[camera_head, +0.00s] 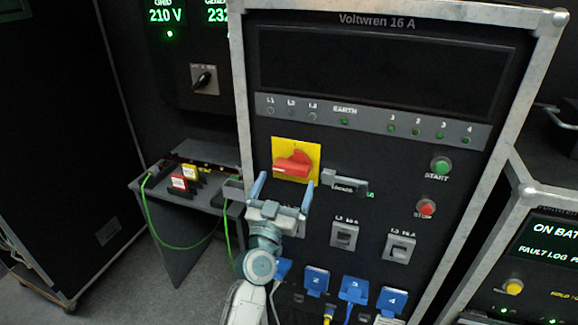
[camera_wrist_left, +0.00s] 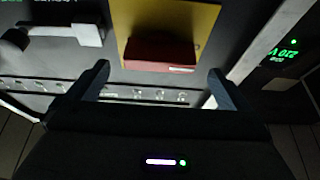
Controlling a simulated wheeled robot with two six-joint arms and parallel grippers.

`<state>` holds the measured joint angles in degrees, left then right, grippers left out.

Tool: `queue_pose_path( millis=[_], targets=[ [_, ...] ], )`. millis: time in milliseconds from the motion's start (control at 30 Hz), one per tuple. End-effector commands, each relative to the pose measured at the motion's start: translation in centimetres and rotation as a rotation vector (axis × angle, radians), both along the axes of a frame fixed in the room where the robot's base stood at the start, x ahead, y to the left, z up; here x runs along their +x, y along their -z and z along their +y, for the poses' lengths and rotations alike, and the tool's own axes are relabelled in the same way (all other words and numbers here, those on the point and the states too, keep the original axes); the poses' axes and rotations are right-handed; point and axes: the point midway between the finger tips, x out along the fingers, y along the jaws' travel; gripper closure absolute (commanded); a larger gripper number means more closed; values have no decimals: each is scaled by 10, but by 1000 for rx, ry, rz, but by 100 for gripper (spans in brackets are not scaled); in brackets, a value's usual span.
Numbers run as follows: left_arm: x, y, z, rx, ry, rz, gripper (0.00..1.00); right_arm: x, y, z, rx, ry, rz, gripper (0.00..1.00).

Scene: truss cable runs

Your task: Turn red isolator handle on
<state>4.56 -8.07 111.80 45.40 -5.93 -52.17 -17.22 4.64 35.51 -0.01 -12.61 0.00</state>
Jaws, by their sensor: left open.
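The red isolator handle (camera_head: 292,165) sits on a yellow plate (camera_head: 311,149) on the front of the black Voltwren 16 A cabinet. It lies roughly crosswise in the head view. My left gripper (camera_head: 283,187) is open and empty, just below the handle and apart from it. In the left wrist view the red handle (camera_wrist_left: 160,52) shows ahead, between the open fingers of the left gripper (camera_wrist_left: 160,80), with the yellow plate (camera_wrist_left: 198,22) around it. My right gripper is in neither view.
A grey lever latch (camera_head: 345,183) sticks out right of the handle. Green START (camera_head: 440,166) and red STOP (camera_head: 425,208) buttons are further right. Blue plugs (camera_head: 353,289) with cables fill the panel's lower part. A small table (camera_head: 177,200) with red and yellow tagged items stands left.

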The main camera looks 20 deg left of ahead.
Motion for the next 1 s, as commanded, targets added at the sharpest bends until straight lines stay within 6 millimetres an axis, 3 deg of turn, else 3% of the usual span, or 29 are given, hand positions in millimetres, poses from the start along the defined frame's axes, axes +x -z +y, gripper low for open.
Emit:
queue_pose_path(
  millis=[233,600,833,1000],
  targets=[
    [30,-13,-1,0,1,1,0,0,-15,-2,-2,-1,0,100],
    [35,-14,-1,1,1,1,0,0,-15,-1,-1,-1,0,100],
    [35,-14,-1,0,1,1,41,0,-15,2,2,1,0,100],
    [35,-13,-1,6,1,1,41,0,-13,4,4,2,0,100]
  ],
)
